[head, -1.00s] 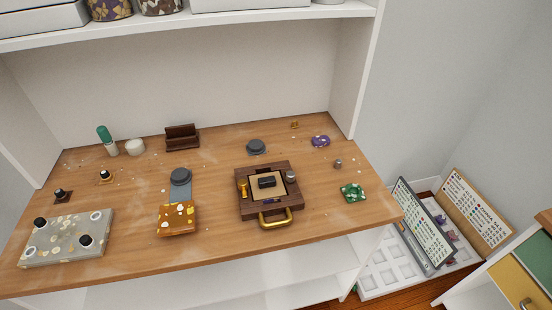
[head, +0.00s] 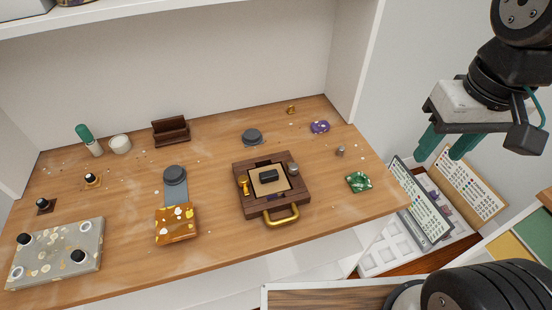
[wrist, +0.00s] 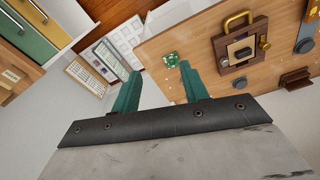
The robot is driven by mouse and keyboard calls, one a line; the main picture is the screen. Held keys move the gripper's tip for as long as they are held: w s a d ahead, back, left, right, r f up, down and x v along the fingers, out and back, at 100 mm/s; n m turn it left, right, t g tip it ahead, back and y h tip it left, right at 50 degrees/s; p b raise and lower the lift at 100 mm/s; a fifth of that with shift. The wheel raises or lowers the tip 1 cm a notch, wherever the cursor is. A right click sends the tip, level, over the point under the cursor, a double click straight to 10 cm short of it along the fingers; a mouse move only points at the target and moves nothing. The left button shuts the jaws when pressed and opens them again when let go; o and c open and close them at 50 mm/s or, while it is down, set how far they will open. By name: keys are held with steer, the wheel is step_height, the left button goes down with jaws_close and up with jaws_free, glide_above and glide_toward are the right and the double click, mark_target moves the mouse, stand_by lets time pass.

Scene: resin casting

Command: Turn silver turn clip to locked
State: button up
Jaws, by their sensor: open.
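The silver turn clip (head: 293,169) is a small grey piece at the right side of a dark wooden frame (head: 250,208) on the workbench. Its exact angle is too small to tell. A gold clip (head: 243,185) sits on the frame's left side, and a gold handle (head: 281,217) is at its front. The frame also shows at the upper right of the wrist view (wrist: 255,64). My gripper (head: 443,150) is open and empty, with green fingers, in the air right of the bench and well away from the clip. In the wrist view its fingers (wrist: 158,70) are apart.
A green speckled piece (head: 359,182), a small grey knob (head: 340,151) and a purple piece (head: 320,127) lie right of the frame. An amber block (head: 176,224) lies to its left. A shelf side wall (head: 347,65) rises at the back right. The bench front is open.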

steer(key=w+a+f, duration=0.2)
steer(key=w+a, duration=0.2)
steer(key=w, duration=0.2)
steer(key=n+g, duration=0.1)
steer(key=n, duration=0.2)
glide_above(294, 166)
step_height(294, 166, down, 12)
steer(key=shift+s+d+f, duration=0.1)
steer(key=shift+d+f, duration=0.05)
steer(key=shift+f, duration=0.1)
steer(key=shift+a+f, duration=0.2)
steer(key=shift+f, duration=0.1)
step_height(294, 166, down, 8)
steer(key=shift+r, duration=0.2)
jaws_close()
